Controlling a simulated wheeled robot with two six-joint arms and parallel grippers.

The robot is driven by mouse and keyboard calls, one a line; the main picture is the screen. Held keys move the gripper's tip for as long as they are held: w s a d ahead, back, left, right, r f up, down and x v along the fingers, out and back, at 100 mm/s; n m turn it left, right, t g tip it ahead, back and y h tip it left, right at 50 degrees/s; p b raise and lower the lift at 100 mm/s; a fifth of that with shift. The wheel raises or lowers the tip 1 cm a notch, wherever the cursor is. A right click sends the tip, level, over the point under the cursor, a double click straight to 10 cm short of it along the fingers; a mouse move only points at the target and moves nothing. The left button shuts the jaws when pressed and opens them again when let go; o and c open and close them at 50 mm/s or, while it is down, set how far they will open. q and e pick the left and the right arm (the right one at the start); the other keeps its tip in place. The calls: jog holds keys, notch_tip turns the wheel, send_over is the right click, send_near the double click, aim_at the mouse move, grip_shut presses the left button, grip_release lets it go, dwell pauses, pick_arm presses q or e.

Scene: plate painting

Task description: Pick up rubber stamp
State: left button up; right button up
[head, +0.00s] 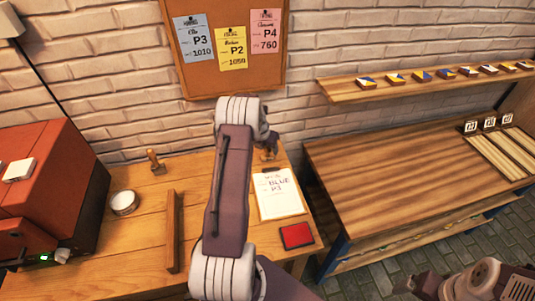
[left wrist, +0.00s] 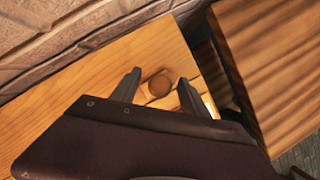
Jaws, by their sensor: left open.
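The rubber stamp shows in the left wrist view as a round brown knob (left wrist: 158,84), seen from above on the wooden bench. My left gripper (left wrist: 158,77) is open, with one finger on each side of the knob and gaps between; whether it touches cannot be told. In the head view, my left gripper (head: 268,150) is at the bench's back right, and my arm and fingers mostly hide what is there. A similar wooden-handled object (head: 155,162) stands farther left near the wall. Part of my right arm shows at lower right; its gripper is not visible.
A white order sheet (head: 279,195) reading BLUE P3 and a red pad (head: 296,235) lie in front of the gripper. A round white-topped container (head: 123,203), a wooden bar (head: 171,232) and a red machine (head: 55,190) stand left. A second table (head: 400,170) stands right across a gap.

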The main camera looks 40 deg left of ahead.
pick_arm(q)
grip_shut()
jog(key=shift+r, duration=0.1)
jog(key=shift+r, duration=0.3)
jog(key=r, duration=0.2)
jog(key=d+r, duration=0.1)
jog(key=r, duration=0.1)
jog(key=s+d+r+b, duration=0.1)
jog(key=s+d+r, duration=0.1)
jog(key=d+r, duration=0.4)
jog(key=d, duration=0.4)
jog(key=shift+s+d+r, duration=0.15)
jog(key=shift+d, duration=0.1)
jog(key=c, duration=0.6)
grip_release()
jog(key=shift+c, duration=0.2)
jog(key=c, duration=0.5)
